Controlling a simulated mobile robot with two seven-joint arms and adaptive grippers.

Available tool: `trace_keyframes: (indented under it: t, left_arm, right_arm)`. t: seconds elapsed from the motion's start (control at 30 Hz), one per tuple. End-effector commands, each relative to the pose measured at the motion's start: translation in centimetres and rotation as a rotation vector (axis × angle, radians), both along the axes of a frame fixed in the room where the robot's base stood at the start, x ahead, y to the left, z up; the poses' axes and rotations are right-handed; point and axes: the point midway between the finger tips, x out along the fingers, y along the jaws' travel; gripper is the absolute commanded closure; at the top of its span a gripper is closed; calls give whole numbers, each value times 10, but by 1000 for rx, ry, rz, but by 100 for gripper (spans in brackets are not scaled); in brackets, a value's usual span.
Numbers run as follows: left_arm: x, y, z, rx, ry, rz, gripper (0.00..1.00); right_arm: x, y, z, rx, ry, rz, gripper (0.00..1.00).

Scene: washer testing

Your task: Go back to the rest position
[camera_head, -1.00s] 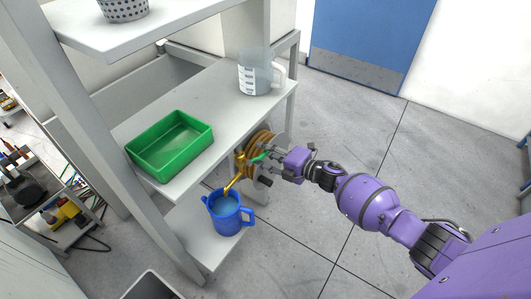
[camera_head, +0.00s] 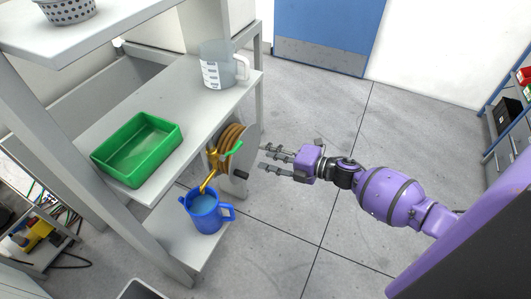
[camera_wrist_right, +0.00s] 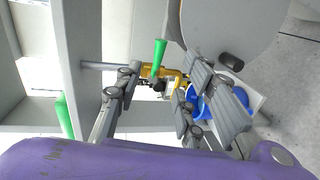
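My right gripper (camera_head: 277,165) is open and empty, to the right of the hose reel (camera_head: 229,150) and apart from it. In the right wrist view its fingers (camera_wrist_right: 155,105) are spread, with the green tap handle (camera_wrist_right: 159,56) showing between and beyond them. The brass tap (camera_head: 209,180) with its green handle (camera_head: 234,148) points down at a blue jug (camera_head: 206,210) on the lower shelf. The jug holds light blue liquid. In the right wrist view the jug (camera_wrist_right: 205,106) is partly hidden by the fingers. My left gripper is not in view.
A green tray (camera_head: 168,132) and a clear measuring jug (camera_head: 219,72) stand on the middle shelf (camera_head: 190,108). A perforated basket (camera_head: 68,10) is on the top shelf. A shelf post (camera_head: 258,100) is near my right gripper. The floor (camera_head: 330,120) to the right is clear.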

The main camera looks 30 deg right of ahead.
Motion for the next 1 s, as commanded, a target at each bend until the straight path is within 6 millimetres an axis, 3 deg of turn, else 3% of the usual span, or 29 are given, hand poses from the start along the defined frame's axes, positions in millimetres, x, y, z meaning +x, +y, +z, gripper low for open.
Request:
trace_keyframes:
  t: [0.37, 0.53, 0.63, 0.77, 0.87, 1.0]
  left_arm:
    - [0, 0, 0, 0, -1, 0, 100]
    - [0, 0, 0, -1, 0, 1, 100]
    - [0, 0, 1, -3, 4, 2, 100]
    - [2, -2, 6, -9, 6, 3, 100]
    - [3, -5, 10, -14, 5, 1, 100]
    - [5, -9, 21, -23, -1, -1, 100]
  right_arm:
    - [0, 0, -1, 3, 4, -2, 64]
    - [13, -12, 2, 57, 51, -104, 64]
    - [17, -6, 7, 180, 107, -213, 64]
    - [-20, 5, -15, 407, 271, -409, 64]
    - [-60, 13, -36, 562, 402, -548, 64]
    - [-134, 30, -64, 780, 601, -751, 64]
